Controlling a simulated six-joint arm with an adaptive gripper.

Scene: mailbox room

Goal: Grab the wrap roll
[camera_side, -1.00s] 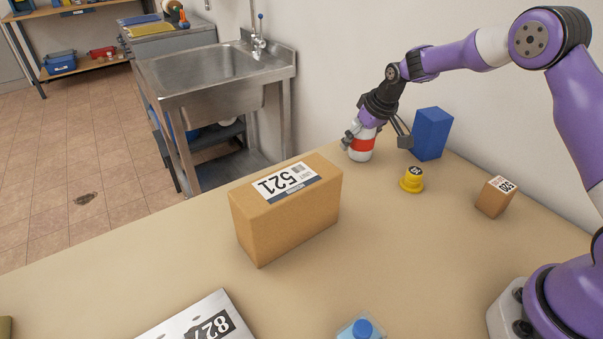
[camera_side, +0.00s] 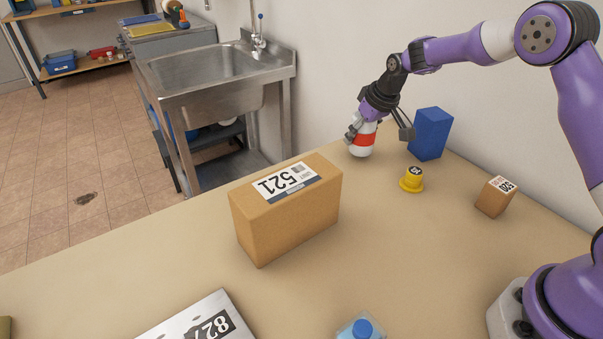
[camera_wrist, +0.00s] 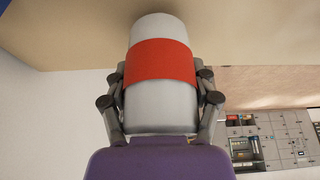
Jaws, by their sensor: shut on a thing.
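The wrap roll (camera_side: 363,141) is a white cylinder with a red band, near the far edge of the table. It also fills the middle of the wrist view (camera_wrist: 160,95). My gripper (camera_side: 377,133) is above it in the side view, with its fingers around its upper part. In the wrist view my gripper (camera_wrist: 160,98) has one finger pressed on each side of the roll. The roll looks slightly tilted. I cannot tell for sure whether its lower end is clear of the table.
A blue block (camera_side: 431,134) stands close to the right of the roll. A yellow stamp-like piece (camera_side: 412,180) and a small brown box (camera_side: 495,197) are nearer. A large carton (camera_side: 287,213) stands at left, a silver packet (camera_side: 200,320) in front, and a blue-capped container (camera_side: 361,328) at the edge.

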